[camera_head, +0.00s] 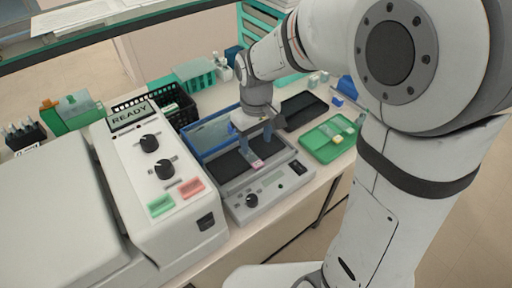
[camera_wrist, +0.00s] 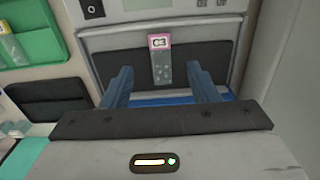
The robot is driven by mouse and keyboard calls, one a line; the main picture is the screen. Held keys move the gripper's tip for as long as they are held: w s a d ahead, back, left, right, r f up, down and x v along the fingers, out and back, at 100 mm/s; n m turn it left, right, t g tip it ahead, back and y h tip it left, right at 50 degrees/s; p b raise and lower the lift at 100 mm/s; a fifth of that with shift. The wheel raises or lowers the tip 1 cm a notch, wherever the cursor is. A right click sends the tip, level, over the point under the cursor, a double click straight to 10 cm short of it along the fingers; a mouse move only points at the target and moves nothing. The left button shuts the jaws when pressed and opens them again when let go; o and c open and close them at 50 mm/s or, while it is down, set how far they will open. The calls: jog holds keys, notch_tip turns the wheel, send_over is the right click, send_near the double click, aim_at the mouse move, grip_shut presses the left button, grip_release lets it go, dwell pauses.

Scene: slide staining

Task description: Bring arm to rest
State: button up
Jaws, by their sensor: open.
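My gripper (camera_head: 255,140) is over the dark plate of a grey device with a raised blue lid. In the wrist view my gripper (camera_wrist: 159,78) has its two blue fingers spread wide with nothing between their tips. A glass slide (camera_wrist: 161,68) with a pink label lies on the dark plate (camera_wrist: 205,62), just beyond the fingertips and apart from them. In the head view the slide's pink label (camera_head: 257,163) shows at the plate's front edge; the rest is partly hidden by a finger.
A white machine (camera_head: 170,165) reading READY stands left of the device (camera_head: 270,188). A green tray (camera_head: 322,150) and a dark mat (camera_head: 303,109) lie to its right. A black basket (camera_head: 180,112) and teal rack (camera_head: 195,74) stand behind. The raised lid (camera_head: 212,133) is close to my gripper.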

jog(key=shift+r, duration=0.2)
jog(key=s+d+r+m+t, duration=0.1)
jog(key=s+d+r+m, duration=0.2)
jog(key=s+d, duration=0.3)
jog(key=s+d+r+m+t, duration=0.2)
jog(key=s+d+r+m, duration=0.1)
jog(key=s+d, duration=0.4)
jog(key=shift+r+m, duration=0.2)
jog(key=shift+m, duration=0.2)
dwell(0.4)
